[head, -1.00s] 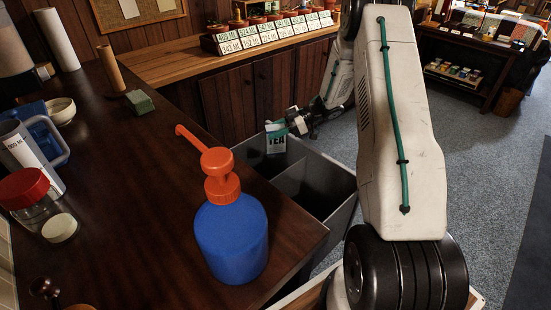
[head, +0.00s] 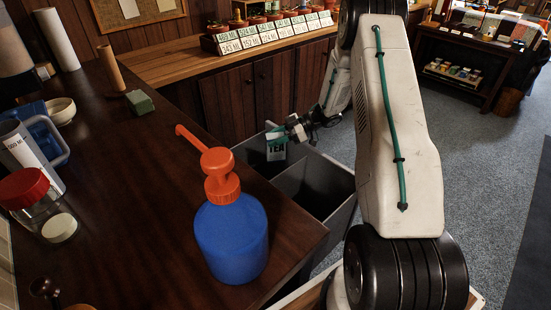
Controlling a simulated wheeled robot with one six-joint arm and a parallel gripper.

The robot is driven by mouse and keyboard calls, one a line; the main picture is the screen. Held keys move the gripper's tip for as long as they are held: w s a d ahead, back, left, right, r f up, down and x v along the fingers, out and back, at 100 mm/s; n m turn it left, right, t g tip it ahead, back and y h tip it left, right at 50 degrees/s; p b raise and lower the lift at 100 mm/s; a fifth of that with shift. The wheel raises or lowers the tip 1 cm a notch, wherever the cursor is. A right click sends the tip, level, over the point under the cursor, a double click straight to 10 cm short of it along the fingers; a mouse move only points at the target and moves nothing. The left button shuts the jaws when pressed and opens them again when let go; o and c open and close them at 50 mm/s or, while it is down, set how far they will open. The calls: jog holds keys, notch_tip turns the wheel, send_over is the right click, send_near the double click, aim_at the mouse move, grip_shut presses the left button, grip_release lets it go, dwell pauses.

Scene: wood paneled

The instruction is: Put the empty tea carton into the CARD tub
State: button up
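The tea carton (head: 276,147) is white and green with TEA lettering and hangs at the mouth of the far grey tub (head: 248,145). My gripper (head: 286,134) reaches in from the right and appears shut on the carton's upper part; its fingertips are small and partly hidden. A second grey tub (head: 341,186) stands nearer, adjoining the far one. No CARD label shows on either tub from this view. The dark counter hides part of the tubs' left sides.
A blue pump bottle (head: 232,238) with an orange top stands on the dark counter (head: 140,190) near the tubs. A green block (head: 140,102), a jug (head: 32,155) and a red-lidded jar (head: 35,200) are further left. Carpet (head: 480,160) at right is clear.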

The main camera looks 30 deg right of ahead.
jog(key=o, duration=0.3)
jog(key=v, duration=0.7)
jog(key=shift+s+d+r, duration=0.15)
jog(key=shift+d, duration=0.2)
